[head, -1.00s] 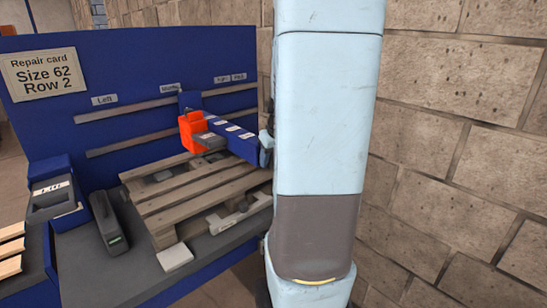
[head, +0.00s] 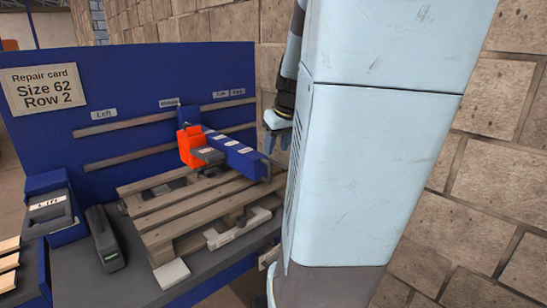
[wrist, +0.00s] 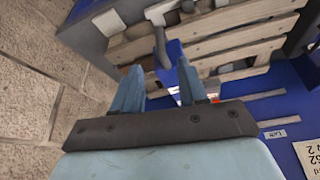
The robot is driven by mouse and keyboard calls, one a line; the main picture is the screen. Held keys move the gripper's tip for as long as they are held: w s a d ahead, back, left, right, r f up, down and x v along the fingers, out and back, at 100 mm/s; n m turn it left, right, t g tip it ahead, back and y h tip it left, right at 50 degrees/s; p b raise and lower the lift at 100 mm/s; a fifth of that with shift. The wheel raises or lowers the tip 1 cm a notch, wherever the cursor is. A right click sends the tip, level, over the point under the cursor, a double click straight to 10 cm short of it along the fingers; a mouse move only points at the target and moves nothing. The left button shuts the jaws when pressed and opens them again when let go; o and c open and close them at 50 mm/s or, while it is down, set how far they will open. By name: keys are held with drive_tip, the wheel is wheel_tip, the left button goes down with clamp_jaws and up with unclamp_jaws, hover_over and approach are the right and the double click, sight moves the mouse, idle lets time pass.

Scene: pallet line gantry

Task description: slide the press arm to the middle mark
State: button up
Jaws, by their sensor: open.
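The press arm (head: 233,153) is a blue beam with an orange head (head: 190,147), reaching out from the rails on the blue back panel over the pallet. Its rail end stands just right of and below the middle mark (head: 168,102), clear of the left mark (head: 103,115). My gripper (head: 277,142) is open and empty, above and beside the beam's outer end, seemingly apart from it. In the wrist view my open gripper (wrist: 160,88) has both fingers showing, with part of the blue press arm (wrist: 174,52) beyond them, partly hidden by the right finger.
A wooden pallet (head: 165,212) lies on the grey bench under the press arm. A dark handheld tool (head: 104,238) and a blue holder (head: 48,207) stand to the left. A stone wall (head: 490,190) is close on the right. A repair card (head: 43,88) hangs on the panel.

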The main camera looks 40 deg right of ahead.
drive_tip(key=shift+v, duration=0.95)
